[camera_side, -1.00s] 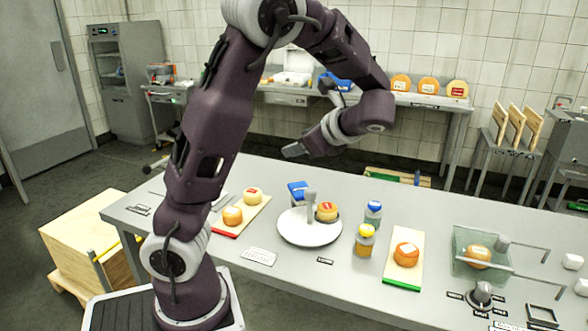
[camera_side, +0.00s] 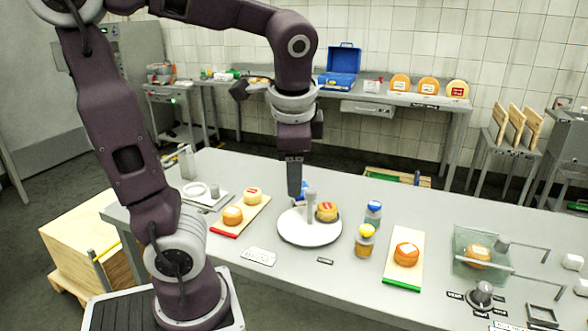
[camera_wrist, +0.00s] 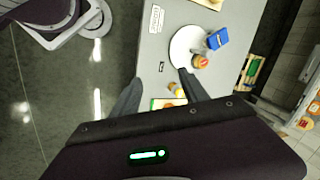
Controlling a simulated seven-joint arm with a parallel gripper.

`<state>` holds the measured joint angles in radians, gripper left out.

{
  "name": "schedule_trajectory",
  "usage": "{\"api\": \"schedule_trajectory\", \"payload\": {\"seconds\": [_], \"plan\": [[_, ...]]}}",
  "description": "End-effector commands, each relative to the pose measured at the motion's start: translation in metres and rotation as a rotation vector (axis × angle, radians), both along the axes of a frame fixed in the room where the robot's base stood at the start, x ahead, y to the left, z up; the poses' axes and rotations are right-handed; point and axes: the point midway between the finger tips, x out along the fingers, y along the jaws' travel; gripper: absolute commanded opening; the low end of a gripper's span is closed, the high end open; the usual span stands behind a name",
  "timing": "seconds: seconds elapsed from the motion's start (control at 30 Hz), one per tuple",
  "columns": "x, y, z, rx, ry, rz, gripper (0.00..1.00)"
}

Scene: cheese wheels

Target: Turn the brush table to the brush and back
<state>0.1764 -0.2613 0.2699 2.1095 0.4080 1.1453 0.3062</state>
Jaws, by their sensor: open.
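The brush table is a white round turntable (camera_side: 300,233) on the grey bench, with an upright grey post (camera_side: 310,202) on it. An orange cheese wheel with a red label (camera_side: 327,211) sits on its right part. A blue block (camera_side: 299,188), perhaps the brush, stands just behind the turntable, partly hidden by my gripper. My gripper (camera_side: 295,194) points down above the turntable's back left side, apparently clear of it. In the wrist view, the turntable (camera_wrist: 180,52), cheese wheel (camera_wrist: 200,62) and blue block (camera_wrist: 217,38) lie beyond my open, empty fingers (camera_wrist: 160,88).
A red-edged board (camera_side: 262,208) with two cheeses lies left of the turntable. A yellow-capped jar (camera_side: 365,241) and a blue-capped jar (camera_side: 373,212) stand close on its right, then a green-edged board (camera_side: 397,272) with one cheese. A glass-walled station (camera_side: 466,254) stands farther right.

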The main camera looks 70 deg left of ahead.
Motion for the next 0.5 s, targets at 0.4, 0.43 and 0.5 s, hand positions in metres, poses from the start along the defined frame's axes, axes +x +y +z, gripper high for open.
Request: {"api": "schedule_trajectory", "payload": {"seconds": [0.4, 0.43, 0.5], "plan": [[0.074, 0.089, -0.074, 0.369, 0.564, -0.139, 0.52], [0.08, 0.1, -0.082, 0.422, 0.637, -0.162, 0.52], [0.095, 0.125, -0.098, 0.551, 0.808, -0.22, 0.52]]}}
